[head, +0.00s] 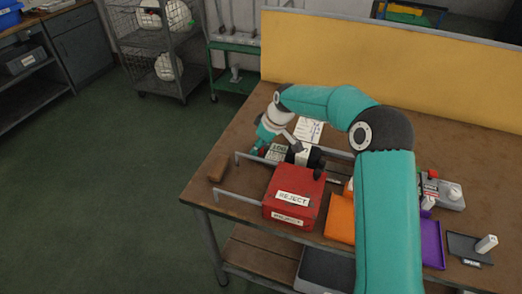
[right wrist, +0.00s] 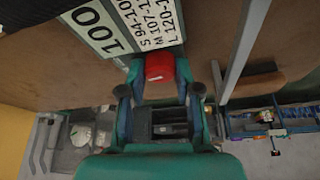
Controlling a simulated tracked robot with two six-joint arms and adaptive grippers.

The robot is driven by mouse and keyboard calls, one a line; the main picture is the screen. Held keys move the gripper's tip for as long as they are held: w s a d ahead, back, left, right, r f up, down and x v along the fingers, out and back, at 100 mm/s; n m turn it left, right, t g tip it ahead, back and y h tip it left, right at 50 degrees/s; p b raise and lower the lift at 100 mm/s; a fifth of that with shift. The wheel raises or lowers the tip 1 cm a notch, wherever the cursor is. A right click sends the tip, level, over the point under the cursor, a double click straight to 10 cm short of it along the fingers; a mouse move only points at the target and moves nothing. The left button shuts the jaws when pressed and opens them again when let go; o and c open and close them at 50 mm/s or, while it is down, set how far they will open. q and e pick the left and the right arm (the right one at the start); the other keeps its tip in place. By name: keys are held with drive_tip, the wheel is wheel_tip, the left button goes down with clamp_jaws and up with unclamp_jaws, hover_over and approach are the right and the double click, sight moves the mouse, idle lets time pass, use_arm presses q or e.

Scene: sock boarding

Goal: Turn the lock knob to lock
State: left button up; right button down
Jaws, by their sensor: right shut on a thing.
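The knob (right wrist: 159,67) is red and round. It sits between the two fingers of my right gripper (right wrist: 161,82) in the right wrist view, at the edge of a white number plate (right wrist: 100,28) reading 100 with a size list beside it. My right gripper (head: 262,146) is shut on the knob. In the head view it is at the left part of the bench, beside the same plate (head: 277,153), and the knob is mostly hidden there. Which way the knob is turned cannot be told. My left gripper is in neither view.
A brown block (head: 217,167) lies near the bench's left edge. Orange (head: 340,218) and purple (head: 432,245) trays lie to the right. A yellow panel (head: 390,60) closes the back.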

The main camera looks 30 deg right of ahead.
drive_tip(key=shift+r+m+t+h+b, duration=0.15)
drive_tip(key=shift+m+h+b, duration=0.35)
drive_tip(key=shift+m, duration=0.65)
drive_tip(key=shift+f+m+t+h+b, duration=0.15)
drive_tip(key=shift+m+h+b, duration=0.3)
drive_tip(key=shift+m, duration=0.7)
drive_tip(key=shift+r, duration=0.15)
drive_tip(key=c, duration=1)
unclamp_jaws()
drive_tip(key=shift+o, duration=1)
drive_tip(key=shift+a, duration=0.1)
drive_tip(key=v, duration=0.7)
drive_tip(key=shift+r, duration=0.35)
drive_tip(key=shift+s, duration=0.1)
